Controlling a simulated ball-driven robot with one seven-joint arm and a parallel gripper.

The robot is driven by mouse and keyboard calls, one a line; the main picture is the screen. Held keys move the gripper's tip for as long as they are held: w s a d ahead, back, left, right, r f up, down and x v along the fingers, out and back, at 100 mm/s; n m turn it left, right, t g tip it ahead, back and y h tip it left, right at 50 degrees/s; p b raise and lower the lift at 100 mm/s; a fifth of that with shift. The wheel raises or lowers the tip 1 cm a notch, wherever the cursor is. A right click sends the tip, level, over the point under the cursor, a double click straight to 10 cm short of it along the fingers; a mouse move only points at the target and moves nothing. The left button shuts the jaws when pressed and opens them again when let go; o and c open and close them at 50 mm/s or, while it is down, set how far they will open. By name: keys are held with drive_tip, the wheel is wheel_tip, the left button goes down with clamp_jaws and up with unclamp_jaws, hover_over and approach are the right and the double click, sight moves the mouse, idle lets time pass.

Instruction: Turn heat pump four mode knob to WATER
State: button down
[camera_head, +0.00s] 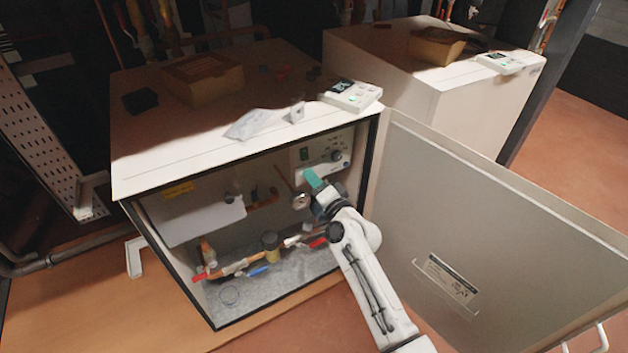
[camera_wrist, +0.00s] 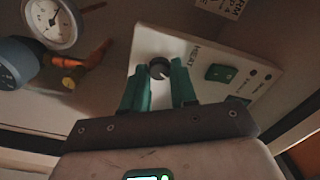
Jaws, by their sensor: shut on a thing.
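The control panel (camera_head: 318,152) is inside the open front of the near heat pump (camera_head: 240,145). In the wrist view, the white panel (camera_wrist: 215,95) carries a small dark round knob (camera_wrist: 159,67), and the word HEAT is printed to its right. My gripper (camera_wrist: 158,80) has its two green fingers on either side of this knob, shut on it. In the head view, my gripper (camera_head: 310,177) reaches in at the panel's lower left, and its fingers hide the knob. The direction the knob points is too dark to tell, and no WATER label is readable.
A green rocker switch (camera_wrist: 220,72) lies right of the knob. A pressure gauge (camera_wrist: 50,22) and piping are at the left. The opened door (camera_head: 500,230) stands right of my arm. Valves and pipes (camera_head: 240,265) occupy the cabinet floor. A second heat pump (camera_head: 470,110) stands behind.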

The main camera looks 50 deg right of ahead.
idle(0.3)
drive_tip(key=c, duration=0.9)
unclamp_jaws()
drive_tip(key=shift+s, duration=0.1)
drive_tip(key=v, duration=1)
drive_tip(key=shift+s+p, duration=0.35)
drive_tip(key=shift+p, duration=0.05)
